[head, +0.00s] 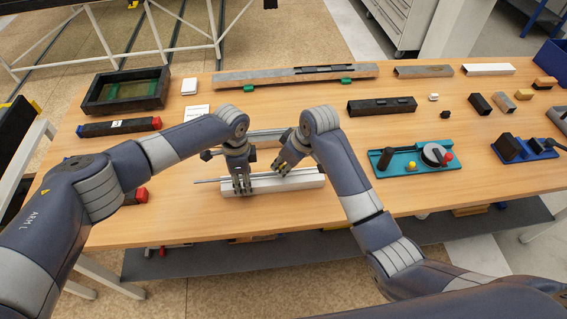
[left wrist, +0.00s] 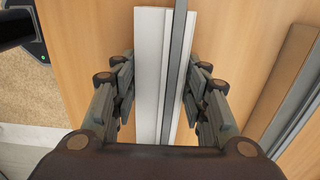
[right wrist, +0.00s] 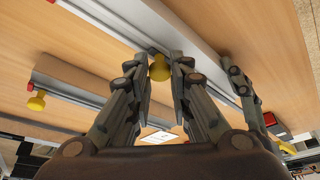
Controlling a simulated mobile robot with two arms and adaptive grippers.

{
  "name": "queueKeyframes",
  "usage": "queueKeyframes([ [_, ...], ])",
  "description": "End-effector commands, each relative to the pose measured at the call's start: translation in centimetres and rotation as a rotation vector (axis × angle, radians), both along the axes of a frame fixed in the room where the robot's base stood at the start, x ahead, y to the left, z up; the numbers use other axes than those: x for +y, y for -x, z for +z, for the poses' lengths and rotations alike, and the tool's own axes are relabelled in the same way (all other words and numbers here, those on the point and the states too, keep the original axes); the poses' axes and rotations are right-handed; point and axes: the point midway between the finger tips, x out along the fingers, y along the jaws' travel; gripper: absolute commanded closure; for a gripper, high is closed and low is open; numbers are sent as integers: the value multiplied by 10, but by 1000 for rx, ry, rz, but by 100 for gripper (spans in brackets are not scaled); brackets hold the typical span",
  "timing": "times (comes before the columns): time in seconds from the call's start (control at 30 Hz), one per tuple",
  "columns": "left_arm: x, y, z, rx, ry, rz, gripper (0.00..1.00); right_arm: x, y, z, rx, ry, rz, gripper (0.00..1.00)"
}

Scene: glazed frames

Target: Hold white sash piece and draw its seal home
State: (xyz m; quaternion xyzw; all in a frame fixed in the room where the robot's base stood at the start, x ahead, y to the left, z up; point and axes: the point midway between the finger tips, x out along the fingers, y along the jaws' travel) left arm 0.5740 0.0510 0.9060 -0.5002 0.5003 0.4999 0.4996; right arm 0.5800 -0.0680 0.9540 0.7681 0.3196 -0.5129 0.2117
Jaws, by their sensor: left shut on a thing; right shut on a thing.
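The white sash piece (head: 305,182) lies along the near middle of the table. My left gripper (head: 242,189) is shut across its left part; in the left wrist view its fingers stand on either side of the white profile (left wrist: 150,50). A thin grey seal (head: 206,181) runs along the piece and sticks out past its left end; it also shows in the left wrist view (left wrist: 179,60). My right gripper (head: 282,170) is shut on a yellow knob (right wrist: 159,69) beside the white profile, tilted over the piece. The knob is hidden in the head view.
Another profile (head: 262,135) lies just behind, with a second yellow knob (right wrist: 37,102) at its end. A teal fixture (head: 385,168) stands to the right. A dark tray (head: 95,104) and dark bars with red ends (head: 120,127) are at the left.

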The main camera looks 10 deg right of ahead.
Motion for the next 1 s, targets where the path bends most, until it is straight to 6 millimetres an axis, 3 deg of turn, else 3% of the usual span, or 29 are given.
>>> queueKeyframes([
  [0.3,4,0,-1,1,-7,2,81,-79,-1,-1,-2,13,-9,100],
  [0.4,4,0,-1,1,-8,3,81,-96,-1,0,-2,10,-8,100],
  [0.8,5,0,-1,2,-9,3,81,-106,-1,0,-1,10,-7,100],
  [0.83,5,0,-1,2,-10,3,81,-107,-1,0,-1,10,-7,79],
  [0.9,5,0,-1,2,-10,4,81,-107,-1,0,-1,10,-7,63],
  [1.0,5,0,-1,1,-10,4,81,-106,-1,0,-1,8,-6,61],
])
